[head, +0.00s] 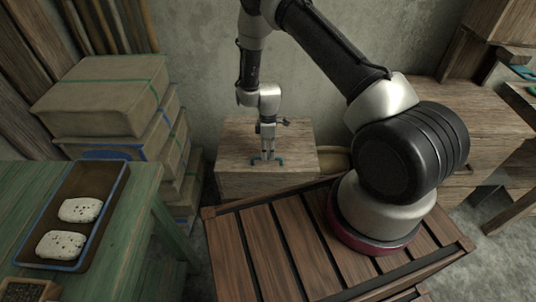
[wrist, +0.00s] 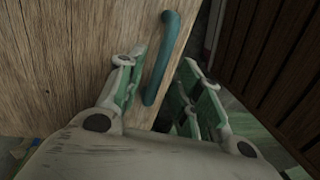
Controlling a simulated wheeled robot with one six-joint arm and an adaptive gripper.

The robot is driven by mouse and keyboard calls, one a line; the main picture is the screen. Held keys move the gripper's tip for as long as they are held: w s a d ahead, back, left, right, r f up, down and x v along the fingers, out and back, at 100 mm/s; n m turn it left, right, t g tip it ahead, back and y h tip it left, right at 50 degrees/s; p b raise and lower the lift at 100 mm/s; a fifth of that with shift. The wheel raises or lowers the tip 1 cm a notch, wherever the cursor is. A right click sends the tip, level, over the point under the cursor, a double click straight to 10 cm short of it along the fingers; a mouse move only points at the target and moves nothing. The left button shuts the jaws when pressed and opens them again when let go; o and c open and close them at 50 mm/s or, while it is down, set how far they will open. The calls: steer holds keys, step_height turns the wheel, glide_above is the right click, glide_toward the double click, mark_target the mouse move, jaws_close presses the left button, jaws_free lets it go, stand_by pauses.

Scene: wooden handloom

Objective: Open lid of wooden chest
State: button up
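The wooden chest (head: 235,150) stands against the back wall with its lid (head: 296,145) down. In the wrist view the pale wood of the chest (wrist: 70,60) fills the left side. A teal bar handle (wrist: 165,58) runs along the edge of that wood. My gripper (head: 267,157) points down over the front part of the lid, at the handle. In the wrist view my gripper (wrist: 166,68) is open, with one green-padded finger on each side of the handle. A gap shows between the handle and the fingers; whether either touches it is not clear.
A slatted wooden surface (head: 258,240) lies close in front of the chest. Stacked boxes (head: 110,95) stand to the left, beside a green table (head: 125,235) with a tray (head: 105,205) of two speckled white pieces. A wooden cabinet (head: 465,110) stands on the right.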

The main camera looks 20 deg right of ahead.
steer(key=shift+s+a+f, duration=0.1)
steer(key=shift+s+f, duration=0.05)
steer(key=shift+f, duration=0.8)
jaws_close()
